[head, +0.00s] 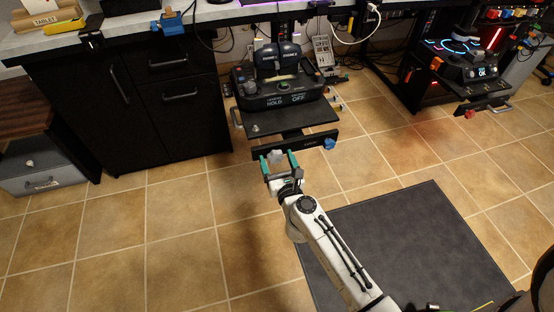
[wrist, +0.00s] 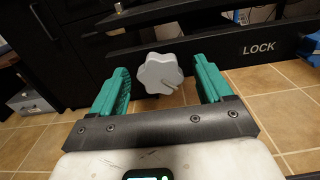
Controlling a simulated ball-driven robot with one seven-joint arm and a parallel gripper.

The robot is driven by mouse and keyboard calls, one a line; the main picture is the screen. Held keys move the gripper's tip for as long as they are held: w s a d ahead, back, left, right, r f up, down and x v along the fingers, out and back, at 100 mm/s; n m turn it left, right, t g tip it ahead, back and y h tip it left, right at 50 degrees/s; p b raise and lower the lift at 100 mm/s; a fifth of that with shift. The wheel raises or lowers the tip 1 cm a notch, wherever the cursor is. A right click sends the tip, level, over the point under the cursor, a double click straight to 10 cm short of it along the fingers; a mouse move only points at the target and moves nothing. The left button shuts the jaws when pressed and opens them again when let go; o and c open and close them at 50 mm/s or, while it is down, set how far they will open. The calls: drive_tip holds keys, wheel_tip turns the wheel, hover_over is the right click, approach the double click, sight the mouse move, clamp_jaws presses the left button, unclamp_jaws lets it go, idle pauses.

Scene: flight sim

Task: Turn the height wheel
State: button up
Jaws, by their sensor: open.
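A light grey, lobed knob, which looks like the height wheel (wrist: 160,73), is in the middle of the wrist view, on the front of a black bar. It also shows in the head view (head: 275,156), small and partly framed by the fingers. My gripper (wrist: 158,88) is open, with one green finger on each side of the knob. Gaps show between the knob and both fingers. I cannot tell how deep the knob sits between the fingertips. In the head view my gripper (head: 279,160) is in front of the bar's left part.
A blue knob (head: 329,144) sits at the bar's right end, near the word LOCK (wrist: 260,49). Above is a black shelf (head: 310,119) with a control unit (head: 280,92). Black cabinets (head: 125,100) stand left. Tiled floor (head: 180,230) and a dark mat (head: 410,240) lie below.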

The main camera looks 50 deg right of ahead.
drive_tip(key=shift+w+d, duration=0.1)
drive_tip(key=shift+c, duration=0.2)
drive_tip(key=c, duration=1)
drive_tip(key=shift+r+n+p, duration=0.1)
drive_tip(key=shift+n+p, duration=0.45)
drive_tip(key=shift+n, duration=1.15)
drive_tip(key=o, duration=1)
drive_tip(key=shift+o, duration=0.2)
